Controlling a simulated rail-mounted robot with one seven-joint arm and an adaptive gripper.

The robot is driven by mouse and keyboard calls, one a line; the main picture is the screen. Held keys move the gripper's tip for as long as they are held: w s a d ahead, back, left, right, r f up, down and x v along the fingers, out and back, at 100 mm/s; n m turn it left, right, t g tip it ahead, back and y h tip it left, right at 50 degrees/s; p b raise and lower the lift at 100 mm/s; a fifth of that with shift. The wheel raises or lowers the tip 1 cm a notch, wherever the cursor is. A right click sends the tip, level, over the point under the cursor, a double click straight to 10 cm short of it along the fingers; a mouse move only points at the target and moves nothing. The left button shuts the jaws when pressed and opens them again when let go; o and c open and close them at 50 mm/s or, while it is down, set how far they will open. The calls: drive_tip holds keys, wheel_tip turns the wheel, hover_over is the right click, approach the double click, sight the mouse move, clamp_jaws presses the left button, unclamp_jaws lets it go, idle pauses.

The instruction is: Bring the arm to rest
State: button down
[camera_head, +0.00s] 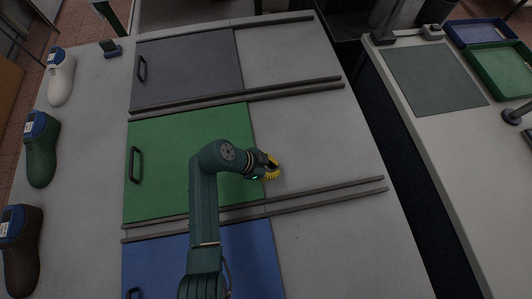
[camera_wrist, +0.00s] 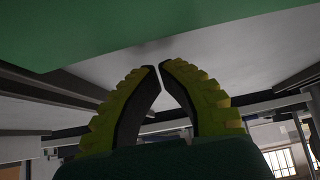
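My gripper (camera_head: 271,166) has yellow ribbed fingers and is over the grey table, just past the right edge of the green panel (camera_head: 180,140). In the wrist view, the two fingertips (camera_wrist: 158,67) nearly meet, with only a thin gap and nothing between them. The gripper looks shut and empty. My arm reaches up from the bottom of the head view and bends right over the green panel. The green panel also fills the top of the wrist view (camera_wrist: 130,25). Whether the fingers touch any surface I cannot tell.
A grey panel (camera_head: 185,68) and a blue panel (camera_head: 248,262) lie between rails (camera_head: 300,90). White (camera_head: 61,82), green (camera_head: 41,158) and dark brown (camera_head: 22,262) shoe lasts stand along the left. A side table (camera_head: 465,135) holds green (camera_head: 505,70) and blue (camera_head: 478,32) trays.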

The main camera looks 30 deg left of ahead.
wheel_tip(320, 180, up, 3)
drive_tip(key=shift+a+f+p, duration=0.15)
drive_tip(key=shift+f+p, duration=0.05)
drive_tip(key=shift+p, duration=0.35)
drive_tip(key=v, duration=0.5)
drive_tip(key=p+v, duration=0.1)
drive_tip(key=v, duration=0.1)
drive_tip(key=shift+s+a, duration=0.4)
drive_tip(key=shift+s, duration=0.1)
